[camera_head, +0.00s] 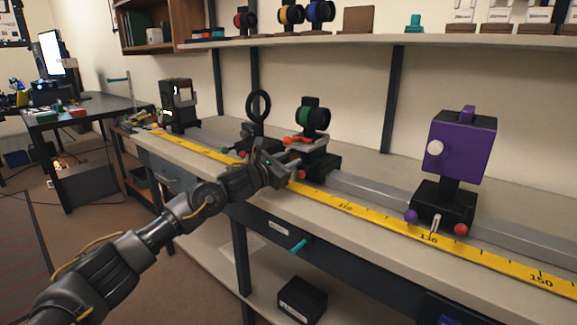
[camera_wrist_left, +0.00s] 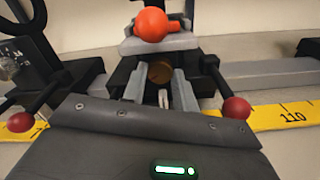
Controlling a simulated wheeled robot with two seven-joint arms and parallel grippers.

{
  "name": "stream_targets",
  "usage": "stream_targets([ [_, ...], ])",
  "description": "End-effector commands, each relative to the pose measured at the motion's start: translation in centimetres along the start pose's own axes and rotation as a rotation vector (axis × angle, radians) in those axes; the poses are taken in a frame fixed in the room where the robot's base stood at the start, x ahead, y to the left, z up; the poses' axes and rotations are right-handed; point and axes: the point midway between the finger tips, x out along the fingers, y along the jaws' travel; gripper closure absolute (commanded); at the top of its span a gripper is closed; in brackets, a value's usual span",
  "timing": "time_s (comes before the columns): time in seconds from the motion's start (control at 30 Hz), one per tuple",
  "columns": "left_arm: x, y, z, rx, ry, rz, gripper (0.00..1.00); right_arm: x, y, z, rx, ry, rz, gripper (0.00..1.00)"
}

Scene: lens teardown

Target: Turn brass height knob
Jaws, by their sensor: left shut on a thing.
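The brass height knob (camera_wrist_left: 160,73) shows in the left wrist view as a small round brass face on the front of a black carriage. My left gripper (camera_wrist_left: 159,88) has one grey finger on each side of the knob and is shut on it. In the head view my left gripper (camera_head: 284,166) reaches the front of the carriage with the green-ringed lens (camera_head: 314,118), and the knob is hidden there. An orange-red knob (camera_wrist_left: 151,25) sits above the brass knob. My right gripper is in neither view.
Red ball-ended levers (camera_wrist_left: 235,108) (camera_wrist_left: 20,122) flank my left gripper. A black ring holder (camera_head: 258,107) stands to the left on the rail. A purple box on a carriage (camera_head: 460,146) stands to the right. A yellow scale (camera_head: 360,211) runs along the bench front.

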Motion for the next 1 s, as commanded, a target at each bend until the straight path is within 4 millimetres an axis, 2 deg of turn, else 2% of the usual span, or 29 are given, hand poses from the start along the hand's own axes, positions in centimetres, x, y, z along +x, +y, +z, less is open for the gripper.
stream_targets([
  [0.33, 0.0, 0.0, 0.0, 0.007, 0.001, -0.001, 0.94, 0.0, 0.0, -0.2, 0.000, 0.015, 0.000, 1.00],
  [0.37, 0.0, 0.0, 0.0, 0.006, 0.001, -0.001, 0.68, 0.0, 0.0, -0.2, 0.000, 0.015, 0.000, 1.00],
  [0.5, 0.0, 0.0, 0.0, 0.006, 0.001, -0.001, 0.50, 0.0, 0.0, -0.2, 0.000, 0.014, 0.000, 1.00],
  [0.83, -0.2, 0.0, 0.0, 0.006, 0.000, 0.000, 0.50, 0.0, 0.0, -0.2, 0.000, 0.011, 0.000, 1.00],
  [1.0, -2.1, 0.1, -0.1, 0.007, 0.001, 0.000, 0.50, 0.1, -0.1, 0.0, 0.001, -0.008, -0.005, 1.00],
])
